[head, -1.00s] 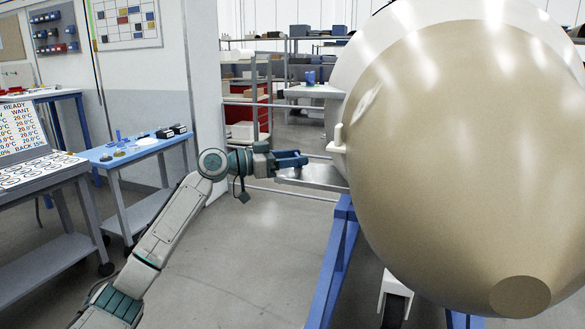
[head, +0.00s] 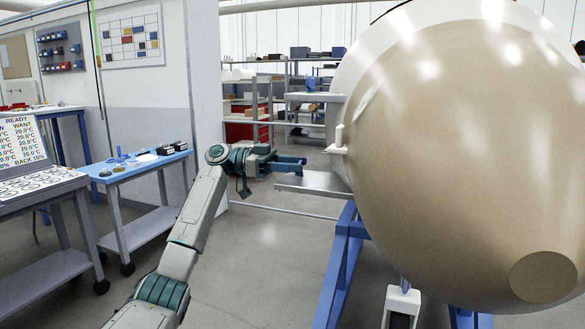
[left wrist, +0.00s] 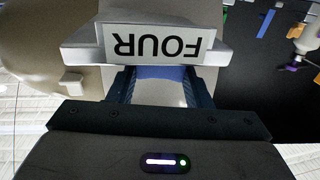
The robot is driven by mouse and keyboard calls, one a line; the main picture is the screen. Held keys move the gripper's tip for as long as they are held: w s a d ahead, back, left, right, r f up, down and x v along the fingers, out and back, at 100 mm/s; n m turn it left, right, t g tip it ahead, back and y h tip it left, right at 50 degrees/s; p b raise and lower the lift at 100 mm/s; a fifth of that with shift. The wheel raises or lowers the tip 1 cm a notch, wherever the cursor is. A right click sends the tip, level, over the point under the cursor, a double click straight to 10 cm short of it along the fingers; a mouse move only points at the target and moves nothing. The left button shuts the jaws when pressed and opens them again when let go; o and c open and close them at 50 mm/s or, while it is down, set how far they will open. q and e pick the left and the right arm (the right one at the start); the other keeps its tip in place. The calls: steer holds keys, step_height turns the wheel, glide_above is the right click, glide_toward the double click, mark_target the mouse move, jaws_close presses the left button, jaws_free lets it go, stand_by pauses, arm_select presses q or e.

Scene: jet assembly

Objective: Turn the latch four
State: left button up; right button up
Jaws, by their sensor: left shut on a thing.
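Latch four shows in the left wrist view as a white block with a plate (left wrist: 158,44) reading FOUR, upside down in the picture. My left gripper (left wrist: 160,84) is just below the plate there, with one dark blue finger on each side of a pale piece. It is shut on this latch. In the head view my left gripper (head: 298,164) reaches right toward the side of the large beige-nosed jet body (head: 450,150). The gripped part cannot be made out there. My right gripper is not in view.
A white fitting (head: 338,147) sticks out from the jet's side, close to the gripper. A blue-topped cart (head: 135,166) stands left. Floor between is open.

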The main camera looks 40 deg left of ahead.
arm_select(q)
steer(key=shift+w+r+m+g+h, duration=0.1)
steer(key=shift+r+m+g+h, duration=0.1)
steer(key=shift+m+g, duration=0.25)
steer(key=shift+w+r+m+g+h, duration=0.1)
steer(key=shift+m+g+h, duration=0.15)
steer(key=shift+g, duration=0.4)
steer(key=shift+f, duration=0.1)
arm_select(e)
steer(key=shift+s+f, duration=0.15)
arm_select(q)
steer(key=shift+g, duration=0.3)
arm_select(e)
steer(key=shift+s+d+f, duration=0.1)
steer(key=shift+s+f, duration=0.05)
arm_select(q)
steer(key=o, duration=1)
steer(key=shift+f, duration=0.1)
steer(key=shift+a, duration=0.15)
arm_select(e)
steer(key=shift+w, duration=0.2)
